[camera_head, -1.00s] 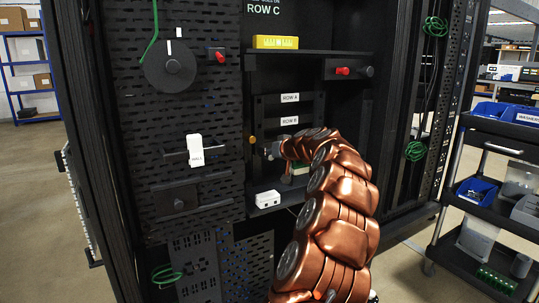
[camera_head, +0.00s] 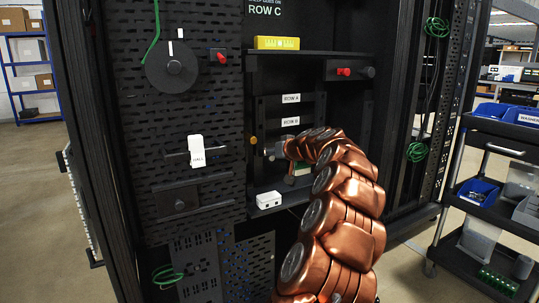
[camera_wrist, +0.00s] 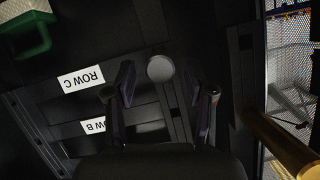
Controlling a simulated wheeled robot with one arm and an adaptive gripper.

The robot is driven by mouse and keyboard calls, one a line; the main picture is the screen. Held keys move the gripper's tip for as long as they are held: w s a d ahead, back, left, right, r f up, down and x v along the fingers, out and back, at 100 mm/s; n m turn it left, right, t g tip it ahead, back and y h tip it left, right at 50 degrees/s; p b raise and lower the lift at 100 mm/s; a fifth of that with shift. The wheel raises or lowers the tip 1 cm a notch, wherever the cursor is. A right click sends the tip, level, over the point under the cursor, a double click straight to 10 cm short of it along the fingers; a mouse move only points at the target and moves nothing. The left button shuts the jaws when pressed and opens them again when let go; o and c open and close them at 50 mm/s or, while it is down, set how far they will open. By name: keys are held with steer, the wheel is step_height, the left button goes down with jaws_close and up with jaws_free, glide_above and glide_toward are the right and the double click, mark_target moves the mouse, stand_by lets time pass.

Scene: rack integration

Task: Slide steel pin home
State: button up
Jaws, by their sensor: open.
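A round grey metal end, which looks like the steel pin (camera_wrist: 160,68), faces the wrist camera. It appears between and slightly beyond the fingertips of my gripper (camera_wrist: 162,92). The fingers are apart, one on each side of it, and I see no contact. In the head view my gripper (camera_head: 271,151) reaches into the rack bay beside the ROW B label (camera_head: 290,121). My copper arm hides much of that area, and I cannot make out the pin or its depth there.
A brass rod (camera_wrist: 280,143) stands close on the right in the wrist view. A white box (camera_head: 269,200) sits on the shelf below my gripper. A yellow block (camera_head: 277,43) lies on the upper shelf. A red-ended latch (camera_head: 345,71) is at upper right.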

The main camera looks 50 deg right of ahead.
steer(key=v, duration=1)
steer(key=shift+s+r, duration=0.15)
steer(key=shift+s, duration=0.15)
steer(key=shift+a, duration=0.1)
